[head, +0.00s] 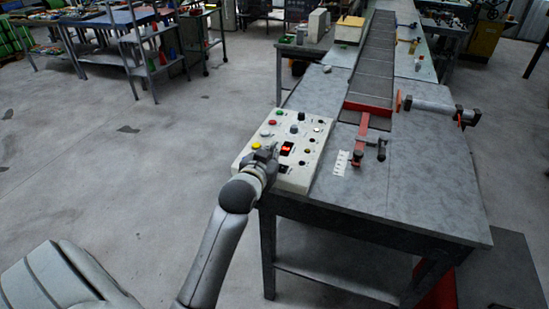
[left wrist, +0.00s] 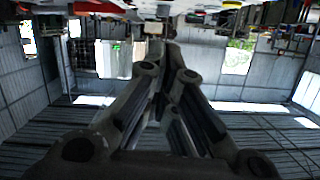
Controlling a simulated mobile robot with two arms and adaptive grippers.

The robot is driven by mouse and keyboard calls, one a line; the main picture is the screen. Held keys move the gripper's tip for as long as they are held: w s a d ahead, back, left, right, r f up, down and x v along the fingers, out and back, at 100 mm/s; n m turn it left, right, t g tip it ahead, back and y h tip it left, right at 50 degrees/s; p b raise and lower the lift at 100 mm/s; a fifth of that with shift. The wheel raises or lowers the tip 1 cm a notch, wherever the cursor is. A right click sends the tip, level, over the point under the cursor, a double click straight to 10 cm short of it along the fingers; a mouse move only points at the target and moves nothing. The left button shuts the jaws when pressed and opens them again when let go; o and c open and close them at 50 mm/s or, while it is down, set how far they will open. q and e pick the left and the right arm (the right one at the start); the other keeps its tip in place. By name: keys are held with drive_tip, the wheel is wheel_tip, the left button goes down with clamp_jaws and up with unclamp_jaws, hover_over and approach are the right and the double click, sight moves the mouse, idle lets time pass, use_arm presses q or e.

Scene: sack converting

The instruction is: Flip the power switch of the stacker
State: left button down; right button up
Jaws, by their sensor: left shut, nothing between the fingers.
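A white control panel (head: 240,165) lies on the near left corner of the grey table. It carries coloured buttons, dark knobs and a red-lit rocker switch (head: 287,148); a darker switch-like part (head: 283,169) sits below it. I cannot read which one is labelled as the power switch. My left gripper (head: 268,152) is over the panel's left part, just left of the red-lit switch. Its fingers are shut and empty, and they also show closed together in the left wrist view (left wrist: 168,50). Whether the fingertips touch the panel cannot be told. My right gripper is not in view.
The grey table (head: 420,205) holds a conveyor (head: 375,60) running away to the back. A red bracket (head: 362,140) and a grey cylinder (head: 430,105) stand right of the panel. Shelving carts (head: 150,60) stand at the back left. The floor (head: 130,170) on the left is clear.

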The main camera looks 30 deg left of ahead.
use_arm(q)
drive_tip(key=x, duration=0.2)
drive_tip(key=shift+w+a, duration=0.1)
drive_tip(key=shift+w, duration=0.15)
wheel_tip(320, 180, down, 3)
drive_tip(key=shift+s+a+r+p, duration=0.1)
drive_tip(key=shift+r+p, duration=0.05)
drive_tip(key=shift+p, duration=0.35)
drive_tip(key=shift+s+a+f, duration=0.1)
drive_tip(key=shift+f, duration=0.6)
